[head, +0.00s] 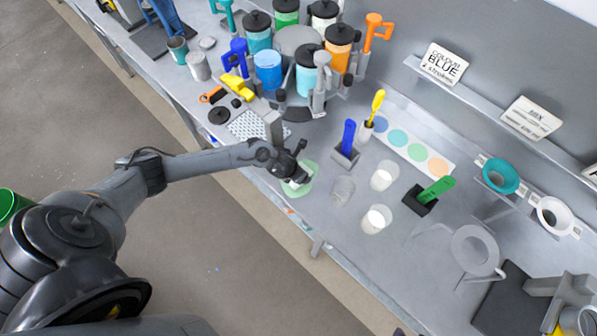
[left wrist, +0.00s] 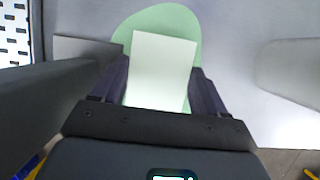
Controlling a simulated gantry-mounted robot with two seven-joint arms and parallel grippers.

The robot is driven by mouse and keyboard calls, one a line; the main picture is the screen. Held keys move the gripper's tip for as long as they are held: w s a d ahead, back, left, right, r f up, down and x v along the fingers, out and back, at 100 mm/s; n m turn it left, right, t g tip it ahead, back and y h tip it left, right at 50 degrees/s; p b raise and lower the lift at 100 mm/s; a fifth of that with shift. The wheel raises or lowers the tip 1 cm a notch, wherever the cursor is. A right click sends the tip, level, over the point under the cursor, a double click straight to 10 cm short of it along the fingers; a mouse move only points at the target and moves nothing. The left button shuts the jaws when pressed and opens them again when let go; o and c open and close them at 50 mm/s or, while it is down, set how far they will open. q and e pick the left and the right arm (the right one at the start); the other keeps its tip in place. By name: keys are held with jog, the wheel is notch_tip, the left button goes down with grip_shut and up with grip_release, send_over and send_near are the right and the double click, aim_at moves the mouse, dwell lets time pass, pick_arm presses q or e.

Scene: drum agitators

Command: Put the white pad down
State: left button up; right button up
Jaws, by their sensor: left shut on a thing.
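My left gripper (head: 297,178) is over the near edge of the bench, shut on the white pad. In the left wrist view the white pad (left wrist: 161,70) is a pale rectangle between the fingers of my left gripper (left wrist: 157,88). A pale green round patch (head: 306,186) lies on the bench under the gripper. The patch (left wrist: 176,20) shows behind the pad in the left wrist view. I cannot tell whether the pad touches it. In the head view the gripper mostly hides the pad. My right gripper is not in view.
A perforated white plate (head: 258,126) lies to the left of the gripper. A clear cup (head: 342,190) and two cups with white contents (head: 376,219) stand to the right. A blue-handled tool (head: 348,138) stands in a holder behind. The bench's front edge is close.

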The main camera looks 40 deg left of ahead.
pick_arm(q)
jog(key=o, duration=1)
